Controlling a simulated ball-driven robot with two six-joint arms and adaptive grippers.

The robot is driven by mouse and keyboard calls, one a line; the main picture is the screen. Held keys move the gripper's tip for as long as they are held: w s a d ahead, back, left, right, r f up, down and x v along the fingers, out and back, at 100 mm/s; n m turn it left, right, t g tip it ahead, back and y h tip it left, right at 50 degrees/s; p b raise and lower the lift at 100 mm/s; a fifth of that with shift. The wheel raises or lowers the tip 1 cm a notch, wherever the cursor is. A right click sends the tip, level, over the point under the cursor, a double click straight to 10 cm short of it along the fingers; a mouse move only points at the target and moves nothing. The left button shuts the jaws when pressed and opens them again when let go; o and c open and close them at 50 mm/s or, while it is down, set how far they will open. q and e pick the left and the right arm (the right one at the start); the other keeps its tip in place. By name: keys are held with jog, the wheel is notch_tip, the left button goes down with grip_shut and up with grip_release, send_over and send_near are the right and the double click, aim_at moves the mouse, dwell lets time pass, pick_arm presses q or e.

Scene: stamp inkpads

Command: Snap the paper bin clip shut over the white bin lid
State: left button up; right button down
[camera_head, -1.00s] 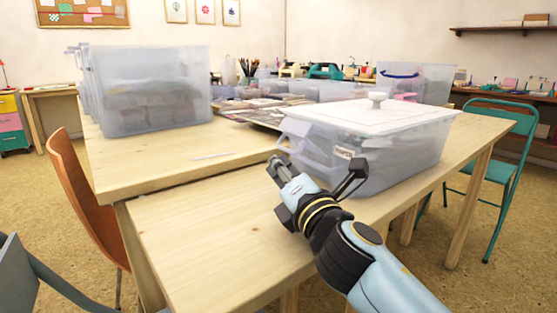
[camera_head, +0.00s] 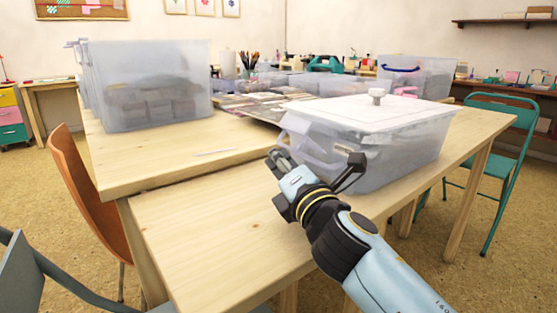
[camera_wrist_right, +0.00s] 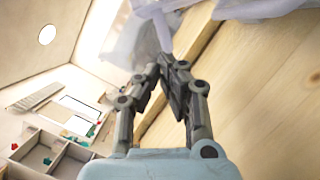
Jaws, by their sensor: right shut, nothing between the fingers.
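The paper bin (camera_head: 405,155) is a clear, cloudy tub on the front table, with a white lid (camera_head: 400,113) and a round knob (camera_head: 377,96) on top. A pale, translucent clip (camera_head: 303,152) stands out from the bin's left end, and it appears swung away from the lid. In the right wrist view a pale clip part (camera_wrist_right: 161,27) lies just beyond the fingertips. My right gripper (camera_head: 277,157) is shut and empty beside that end, above the table. Its fingertips meet in the wrist view (camera_wrist_right: 166,66); whether they touch the clip I cannot tell. My left gripper is not in view.
A large clear bin (camera_head: 160,90) stands at the left on the table (camera_head: 190,165). Paper sheets (camera_head: 255,108) and more bins lie behind. An orange chair (camera_head: 85,190) and a teal chair (camera_head: 505,150) flank the tables. The front table's left part is bare.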

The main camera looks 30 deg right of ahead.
jog(key=shift+r, duration=0.2)
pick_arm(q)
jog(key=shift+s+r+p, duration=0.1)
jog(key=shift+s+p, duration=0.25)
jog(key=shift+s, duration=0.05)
